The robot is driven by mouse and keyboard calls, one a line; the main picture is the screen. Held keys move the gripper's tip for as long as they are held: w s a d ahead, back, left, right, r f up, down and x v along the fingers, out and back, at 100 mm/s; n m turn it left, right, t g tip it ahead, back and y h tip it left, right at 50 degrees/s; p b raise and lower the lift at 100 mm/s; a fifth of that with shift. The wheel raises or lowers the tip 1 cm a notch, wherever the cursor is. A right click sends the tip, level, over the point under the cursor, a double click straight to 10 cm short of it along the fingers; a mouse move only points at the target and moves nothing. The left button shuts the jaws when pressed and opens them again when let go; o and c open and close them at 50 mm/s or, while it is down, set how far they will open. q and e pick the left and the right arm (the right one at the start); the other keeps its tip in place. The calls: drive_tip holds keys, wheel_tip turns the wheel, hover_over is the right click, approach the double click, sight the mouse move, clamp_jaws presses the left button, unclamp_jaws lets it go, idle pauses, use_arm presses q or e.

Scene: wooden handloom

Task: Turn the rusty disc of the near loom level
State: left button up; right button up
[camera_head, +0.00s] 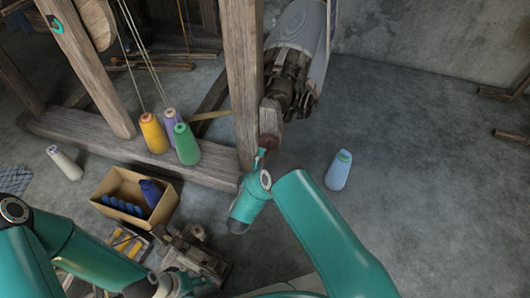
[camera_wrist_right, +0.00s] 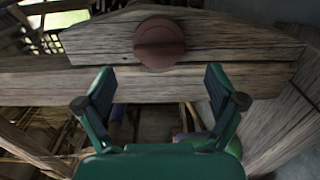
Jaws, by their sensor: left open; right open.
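The rusty disc (camera_wrist_right: 159,43) shows in the right wrist view, round and reddish brown on a grey wooden beam (camera_wrist_right: 225,40). A ridge or groove runs across its face, close to horizontal in that picture. My right gripper (camera_wrist_right: 159,88) is open, with one finger on each side below the disc; nothing is between the fingers. In the head view my right arm reaches to the loom's upright post (camera_head: 243,85), and its gripper is mostly hidden behind its own wrist. My left gripper (camera_head: 180,284) is low at the bottom of the head view, open, and appears empty.
Yellow (camera_head: 153,133), purple and green (camera_head: 186,144) thread cones stand on the loom's base beam.

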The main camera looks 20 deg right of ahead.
sight(266, 148)
drive_tip(key=shift+b+x, duration=0.65)
drive_tip(key=shift+x, duration=2)
drive_tip(key=c, duration=1.1)
drive_tip(key=shift+a, duration=0.1)
drive_tip(key=shift+c, duration=0.2)
